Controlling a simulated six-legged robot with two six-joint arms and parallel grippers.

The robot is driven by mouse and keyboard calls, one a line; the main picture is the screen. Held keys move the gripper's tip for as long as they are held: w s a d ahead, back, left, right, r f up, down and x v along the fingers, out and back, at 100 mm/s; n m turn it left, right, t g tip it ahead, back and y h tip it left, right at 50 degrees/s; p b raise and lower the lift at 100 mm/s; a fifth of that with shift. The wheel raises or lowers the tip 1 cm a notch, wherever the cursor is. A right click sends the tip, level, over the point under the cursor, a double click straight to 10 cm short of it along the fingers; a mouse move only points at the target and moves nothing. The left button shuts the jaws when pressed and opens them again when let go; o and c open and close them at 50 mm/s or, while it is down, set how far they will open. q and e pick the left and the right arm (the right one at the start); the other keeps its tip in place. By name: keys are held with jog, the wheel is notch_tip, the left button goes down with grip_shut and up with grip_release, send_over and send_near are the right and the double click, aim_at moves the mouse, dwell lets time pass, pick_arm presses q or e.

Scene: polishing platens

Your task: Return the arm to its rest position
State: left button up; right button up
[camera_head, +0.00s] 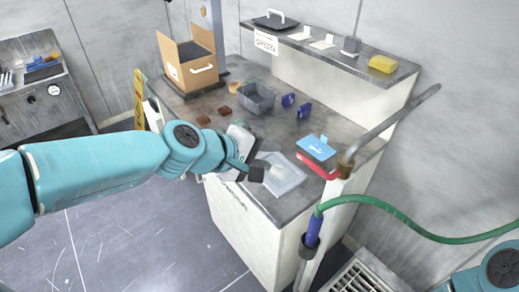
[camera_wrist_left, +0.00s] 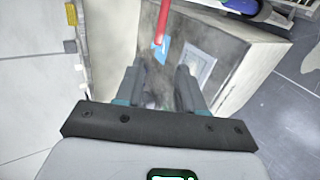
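My left arm (camera_head: 110,165) reaches in from the left, teal with a pale wrist. My left gripper (camera_head: 262,161) is at the front left edge of the grey-topped bench, over or beside a clear flat tray (camera_head: 284,176); the height between them is hard to judge. In the left wrist view, the two dark fingers (camera_wrist_left: 160,88) stand apart with nothing clearly held between them. Part of my right arm (camera_head: 490,272) shows in the bottom right corner. The right gripper is out of view.
The bench (camera_head: 325,128) holds a grey bin (camera_head: 257,101), blue items (camera_head: 304,110), a blue card (camera_head: 315,148) and an open cardboard box (camera_head: 190,62). Floor at left (camera_head: 130,235) is clear.

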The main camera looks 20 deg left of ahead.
pick_arm(q)
jog(key=shift+v, duration=0.95)
jog(key=shift+f, duration=0.1)
jog(key=s+f+g+y, duration=0.1)
jog(key=s+f+g, duration=0.15)
jog(key=f, duration=0.85)
jog(key=s+f+g, duration=0.1)
jog(key=f+g, duration=0.2)
jog(key=f, duration=0.8)
jog(key=s+d+f+m+g+y, duration=0.1)
jog(key=s+d+f+m+g, duration=0.1)
jog(key=s+f+m, duration=0.7)
jog(key=s+f+g, duration=0.1)
jog(key=s+f, duration=0.6)
jog(key=f, duration=0.4)
jog(key=shift+s, duration=0.35)
